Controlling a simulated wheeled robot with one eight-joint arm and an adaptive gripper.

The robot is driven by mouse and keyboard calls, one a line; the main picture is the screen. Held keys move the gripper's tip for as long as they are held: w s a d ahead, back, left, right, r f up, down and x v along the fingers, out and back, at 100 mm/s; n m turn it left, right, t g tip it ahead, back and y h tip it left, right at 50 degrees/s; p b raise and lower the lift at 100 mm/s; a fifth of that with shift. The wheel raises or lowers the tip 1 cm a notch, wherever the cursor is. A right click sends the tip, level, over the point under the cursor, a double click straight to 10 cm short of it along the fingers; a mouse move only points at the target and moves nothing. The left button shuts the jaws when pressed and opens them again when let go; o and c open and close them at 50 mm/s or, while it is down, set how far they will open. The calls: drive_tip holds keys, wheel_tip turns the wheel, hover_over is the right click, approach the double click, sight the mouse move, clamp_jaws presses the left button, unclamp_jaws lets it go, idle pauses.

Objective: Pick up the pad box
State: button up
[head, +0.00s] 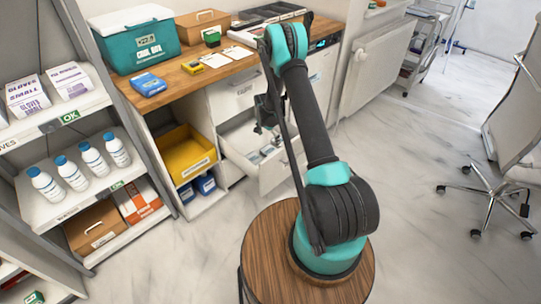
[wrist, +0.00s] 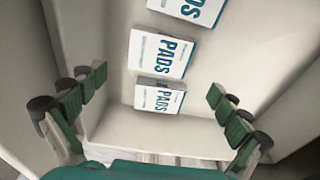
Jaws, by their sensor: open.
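Three white pad boxes with blue edges and "PADS" lettering lie in a row in an open drawer. In the wrist view the nearest pad box (wrist: 159,95) is close to the drawer's end wall, a second pad box (wrist: 158,52) lies just beyond it, and a third (wrist: 190,10) is cut off by the top edge. My gripper (wrist: 157,88) is open and empty, its green-padded fingers left and right of the nearest boxes. In the head view my gripper (head: 265,122) is over the open drawer (head: 280,172); the boxes inside are small and partly hidden by my arm.
The drawer walls (wrist: 275,45) rise close on both sides of my gripper. Above is a wooden counter (head: 190,77) with a teal cool box (head: 140,42) and a blue box (head: 149,85). A yellow bin (head: 186,152) is left of the drawer.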

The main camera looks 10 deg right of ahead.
sight(271, 152)
drive_tip(key=f, duration=0.3)
drive_tip(key=d+f, duration=0.1)
drive_tip(key=f, duration=0.2)
drive_tip(key=w+f, duration=0.1)
drive_tip(key=f, duration=0.3)
drive_tip(key=shift+d, duration=0.15)
drive_tip(key=c, duration=0.8)
drive_tip(key=shift+r, duration=0.15)
